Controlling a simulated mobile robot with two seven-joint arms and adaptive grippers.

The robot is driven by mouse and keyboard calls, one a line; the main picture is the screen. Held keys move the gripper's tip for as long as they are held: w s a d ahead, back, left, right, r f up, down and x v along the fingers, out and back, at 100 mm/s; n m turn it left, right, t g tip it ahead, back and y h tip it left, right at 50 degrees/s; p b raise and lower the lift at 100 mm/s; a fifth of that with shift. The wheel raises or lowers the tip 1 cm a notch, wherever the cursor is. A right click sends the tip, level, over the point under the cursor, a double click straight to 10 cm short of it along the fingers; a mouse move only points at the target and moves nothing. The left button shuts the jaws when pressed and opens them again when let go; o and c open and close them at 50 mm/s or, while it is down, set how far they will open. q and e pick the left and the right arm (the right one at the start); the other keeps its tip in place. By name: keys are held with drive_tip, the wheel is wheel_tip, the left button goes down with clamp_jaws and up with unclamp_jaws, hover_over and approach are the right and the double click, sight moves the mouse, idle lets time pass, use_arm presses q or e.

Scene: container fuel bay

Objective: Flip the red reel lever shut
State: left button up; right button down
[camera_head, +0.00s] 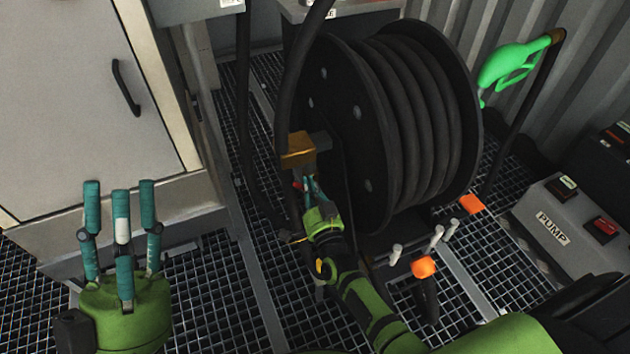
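The hose reel (360,120) is a large black drum wound with black hose, standing at the centre. A brass block (299,150) sits at its left side. A small red bit (297,186), perhaps the red lever, shows just below the block; most of it is hidden by my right gripper. My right gripper (310,186) has its teal fingers right at this spot below the brass block. I cannot tell whether they touch the lever or how far they are closed. My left gripper (121,188) points up at the lower left, its fingers apart and empty.
A grey cabinet (70,90) stands at the left. A green fuel nozzle (512,64) hangs at the upper right. An orange-topped handle (424,267) stands near my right arm. Grating covers the floor.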

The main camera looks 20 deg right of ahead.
drive_tip(key=shift+a+f+n+y+b, duration=0.25)
drive_tip(key=shift+a+f+n, duration=0.4)
drive_tip(key=shift+n, duration=0.95)
drive_tip(key=shift+a+f+n+y+b, duration=0.3)
drive_tip(key=shift+a+f+n, duration=0.35)
drive_tip(key=shift+n, duration=0.95)
drive_tip(key=shift+a+f+n+y+b, duration=0.25)
drive_tip(key=shift+a+f+n, duration=0.4)
drive_tip(key=shift+n, duration=0.95)
drive_tip(key=shift+d+f, duration=0.1)
drive_tip(key=shift+s, duration=0.15)
